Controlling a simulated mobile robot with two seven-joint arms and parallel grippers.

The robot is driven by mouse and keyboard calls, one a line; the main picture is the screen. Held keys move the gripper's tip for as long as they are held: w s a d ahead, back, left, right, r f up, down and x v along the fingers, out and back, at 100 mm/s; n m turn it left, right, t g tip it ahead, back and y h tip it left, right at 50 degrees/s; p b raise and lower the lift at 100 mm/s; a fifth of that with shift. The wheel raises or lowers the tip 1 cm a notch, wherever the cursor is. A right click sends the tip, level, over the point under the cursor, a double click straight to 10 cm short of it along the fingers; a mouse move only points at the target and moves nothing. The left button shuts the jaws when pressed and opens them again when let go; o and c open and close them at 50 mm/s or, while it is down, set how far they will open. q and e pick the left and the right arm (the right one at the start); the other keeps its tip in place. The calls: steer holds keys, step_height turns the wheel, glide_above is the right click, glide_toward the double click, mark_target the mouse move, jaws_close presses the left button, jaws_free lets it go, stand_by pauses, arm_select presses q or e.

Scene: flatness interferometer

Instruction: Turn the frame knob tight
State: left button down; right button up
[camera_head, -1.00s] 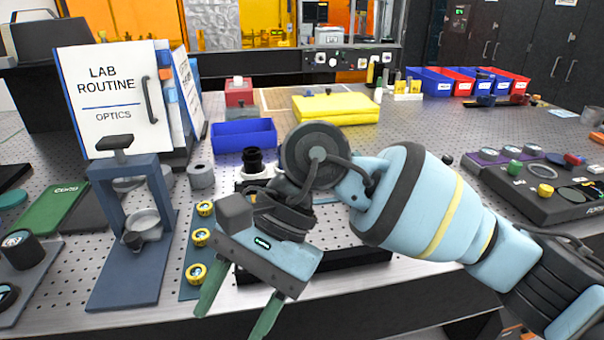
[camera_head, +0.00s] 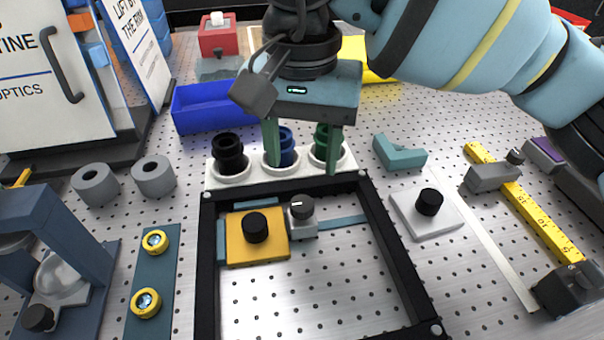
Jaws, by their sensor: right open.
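A black rectangular frame (camera_head: 207,275) lies on the perforated metal table. Inside its back left corner is a yellow block (camera_head: 240,249) with a black round knob (camera_head: 255,228). Beside it is a small grey block (camera_head: 304,229) with a dark grey knob (camera_head: 302,206) that has a white mark. I cannot tell which of these is the frame knob. My right gripper (camera_head: 303,166) is open and points down behind the knobs, over a white holder (camera_head: 262,185). Its fingers are apart and nothing shows between them as held. My left gripper is not in view.
The white holder carries a black (camera_head: 229,151), a blue (camera_head: 287,146) and a green cylinder (camera_head: 321,139). A white plate (camera_head: 445,220) with a black knob is right of the frame. A blue bin (camera_head: 215,112) stands behind. A blue-grey stand (camera_head: 82,245) is at left.

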mark_target(302, 203)
steer(key=shift+s+f, duration=0.25)
steer(key=shift+s, duration=0.05)
step_height(302, 203, down, 7)
steer(key=shift+w+f, duration=0.1)
steer(key=shift+f, duration=0.05)
stand_by(0.3)
steer(key=c, duration=1)
